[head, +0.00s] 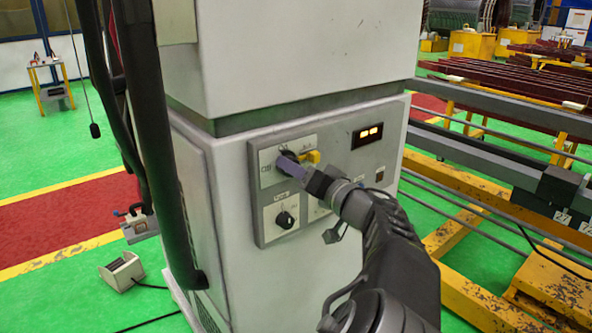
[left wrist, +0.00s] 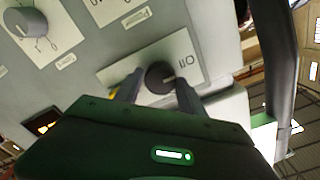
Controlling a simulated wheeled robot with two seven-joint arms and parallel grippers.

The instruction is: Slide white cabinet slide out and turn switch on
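The white cabinet (head: 335,268) stands in the middle of the head view with a grey control panel on its front. The black rotary switch (head: 287,160) sits on a white plate at the panel's upper left. It also shows in the left wrist view (left wrist: 160,76), on a plate marked "Off". My left gripper (head: 294,167) is at this switch, its arm partly covering the panel. In the left wrist view my fingers (left wrist: 158,90) are apart, one on each side of the knob; firm contact cannot be told. No separate slide can be made out. My right gripper is out of view.
A second knob (head: 285,220) sits lower on the panel, and a lit display (head: 368,134) is at its upper right. A yellow part (head: 311,157) is beside the switch. Metal rails (head: 510,102) and yellow frames (head: 480,290) stand to the right. Green floor (head: 60,150) lies left.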

